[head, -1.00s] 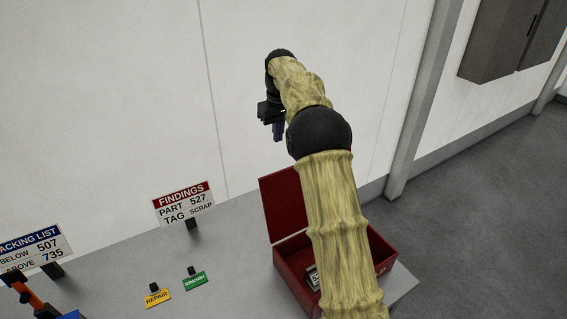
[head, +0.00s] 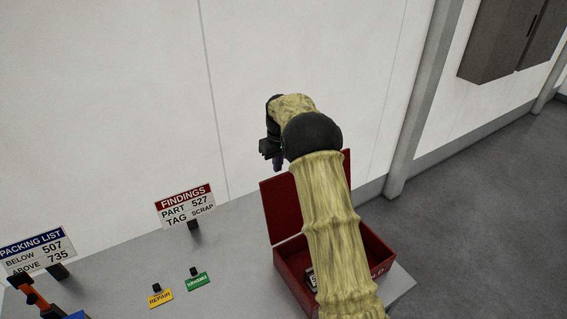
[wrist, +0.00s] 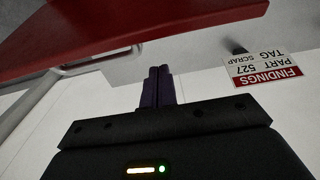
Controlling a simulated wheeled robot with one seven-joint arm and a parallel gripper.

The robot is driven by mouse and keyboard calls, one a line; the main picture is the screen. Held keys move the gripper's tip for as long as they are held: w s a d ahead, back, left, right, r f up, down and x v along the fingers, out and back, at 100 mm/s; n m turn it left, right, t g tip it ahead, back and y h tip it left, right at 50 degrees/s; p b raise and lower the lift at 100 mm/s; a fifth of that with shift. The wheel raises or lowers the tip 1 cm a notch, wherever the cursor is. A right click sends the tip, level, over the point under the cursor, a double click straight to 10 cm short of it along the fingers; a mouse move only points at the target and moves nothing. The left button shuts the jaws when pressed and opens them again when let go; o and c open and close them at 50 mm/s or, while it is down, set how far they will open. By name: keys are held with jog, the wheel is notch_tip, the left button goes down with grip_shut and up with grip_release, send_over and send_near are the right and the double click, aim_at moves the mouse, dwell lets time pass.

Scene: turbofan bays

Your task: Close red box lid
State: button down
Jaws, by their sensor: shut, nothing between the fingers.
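The red box (head: 292,262) stands on the grey bench with its lid (head: 283,209) raised at the back, tilted up. A small dark tag with pale lettering (head: 312,280) lies inside; my arm hides part of the box and lid. My gripper (head: 278,163) is above and behind the raised lid, near the wall, pointing down. In the wrist view my gripper's purple fingers (wrist: 157,88) are together and empty. A red panel, apparently the lid (wrist: 130,30), spans the top of that view, close to the fingers; I cannot tell whether they touch.
The findings sign (head: 186,206) stands left of the box; it also shows in the wrist view (wrist: 262,69). Yellow (head: 160,298) and green (head: 198,282) tags lie on the bench. A packing list sign (head: 37,250) is at far left. The wall is close behind.

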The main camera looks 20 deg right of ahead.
jog(key=shift+s+d+r+p, duration=0.2)
jog(key=shift+s+p, duration=0.05)
jog(key=shift+s, duration=0.3)
jog(key=shift+s+d+r+p, duration=0.15)
jog(key=shift+s+r+p, duration=0.1)
jog(key=shift+s, duration=0.35)
jog(key=shift+s+d+r+p, duration=0.2)
jog(key=shift+s, duration=0.35)
